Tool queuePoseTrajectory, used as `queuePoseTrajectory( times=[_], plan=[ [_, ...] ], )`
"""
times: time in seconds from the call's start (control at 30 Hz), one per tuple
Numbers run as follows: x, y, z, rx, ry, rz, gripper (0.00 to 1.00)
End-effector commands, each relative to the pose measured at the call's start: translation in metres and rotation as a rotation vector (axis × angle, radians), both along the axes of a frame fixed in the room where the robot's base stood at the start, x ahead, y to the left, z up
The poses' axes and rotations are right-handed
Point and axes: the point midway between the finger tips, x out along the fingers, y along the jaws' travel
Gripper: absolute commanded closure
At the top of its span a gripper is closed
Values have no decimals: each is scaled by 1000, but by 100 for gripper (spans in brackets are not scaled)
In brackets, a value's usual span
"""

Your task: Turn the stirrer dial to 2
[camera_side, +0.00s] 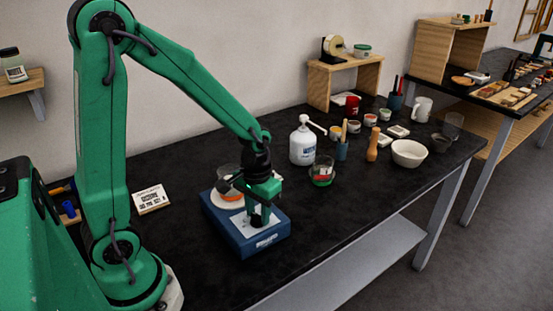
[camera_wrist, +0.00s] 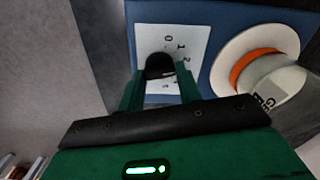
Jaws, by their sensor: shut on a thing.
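The stirrer (camera_side: 222,228) is a blue box on the black bench in the side view; its blue top also shows in the wrist view (camera_wrist: 205,14). Its black dial (camera_wrist: 159,64) sits on a white panel (camera_wrist: 150,38) with printed numbers, among them 0, 1 and 2. My gripper (camera_wrist: 160,80) points down over the panel, its green fingers shut on the dial from both sides. In the side view my gripper (camera_side: 260,216) hides the dial. I cannot tell which number the dial points to.
A glass beaker with orange at its base (camera_side: 230,184) stands on the stirrer's round white plate (camera_wrist: 228,52), close beside my gripper. A white pump bottle (camera_side: 302,146), a beaker with green and red (camera_side: 322,172) and a white bowl (camera_side: 409,153) stand farther right. The bench front is clear.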

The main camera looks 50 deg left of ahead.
Motion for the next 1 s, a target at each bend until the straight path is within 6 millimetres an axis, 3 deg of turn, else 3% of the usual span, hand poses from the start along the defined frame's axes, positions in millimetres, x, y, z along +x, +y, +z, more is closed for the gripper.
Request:
queuePoseTrajectory(
  times=[0.17, 0.2, 0.3, 0.7, 1.0],
  plan=[
    [0, 0, 1, 0, 0, 1, 88],
    [0, 0, 1, 0, -1, 1, 58],
    [0, 0, 1, 0, -1, 1, 44],
    [0, 0, 3, 1, -2, 2, 44],
    [1, 0, 28, 0, -5, 2, 44]
  ],
)
